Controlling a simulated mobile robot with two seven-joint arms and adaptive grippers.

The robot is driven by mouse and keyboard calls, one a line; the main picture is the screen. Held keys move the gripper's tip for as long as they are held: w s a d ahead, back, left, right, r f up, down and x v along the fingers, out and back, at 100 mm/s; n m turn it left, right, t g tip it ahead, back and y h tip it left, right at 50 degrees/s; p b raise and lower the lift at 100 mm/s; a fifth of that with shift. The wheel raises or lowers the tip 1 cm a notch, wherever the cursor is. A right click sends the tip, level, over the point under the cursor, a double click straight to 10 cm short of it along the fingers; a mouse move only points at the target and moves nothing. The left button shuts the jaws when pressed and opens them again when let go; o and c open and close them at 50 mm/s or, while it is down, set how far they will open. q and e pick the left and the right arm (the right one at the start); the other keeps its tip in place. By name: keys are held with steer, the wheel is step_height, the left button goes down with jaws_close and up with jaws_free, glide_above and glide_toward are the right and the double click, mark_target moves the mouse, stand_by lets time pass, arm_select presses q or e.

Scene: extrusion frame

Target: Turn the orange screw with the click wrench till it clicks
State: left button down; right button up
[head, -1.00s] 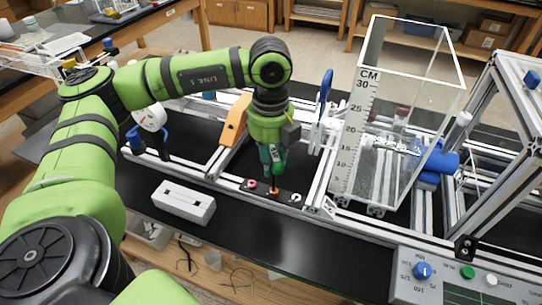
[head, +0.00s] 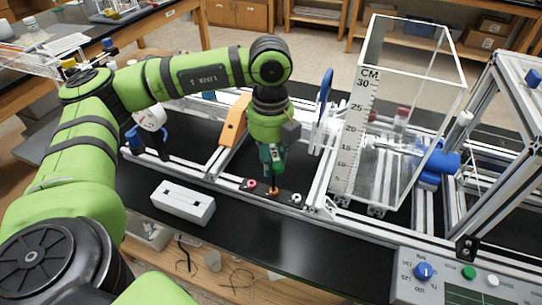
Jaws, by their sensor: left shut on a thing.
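The orange screw (head: 274,190) sits in a dark strip on the front rail of the extrusion frame, between a red screw (head: 251,184) and a white screw (head: 296,198). My left gripper (head: 274,163) points down right above the orange screw. It is shut on the click wrench (head: 278,155), a green tool that shows only in part between the fingers. The wrench's lower end is at or just over the orange screw; I cannot tell whether it is seated on the head. My right gripper is not in view.
A white slotted block (head: 183,202) lies on the black bench at front left. A tall clear tank (head: 408,110) with a centimetre scale stands right of the gripper. An orange bracket (head: 234,122) is to its left. A control box with knobs (head: 450,278) is at front right.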

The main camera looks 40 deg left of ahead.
arm_select(q)
steer(key=shift+f+b, duration=0.65)
steer(key=shift+b, duration=0.1)
stand_by(1.0)
steer(key=shift+f, duration=0.1)
steer(key=shift+m+b, duration=0.5)
steer(key=shift+m, duration=0.2)
steer(key=shift+m+b, duration=0.45)
steer(key=shift+m, duration=0.25)
steer(key=shift+m+b, duration=0.4)
steer(key=shift+m, duration=0.4)
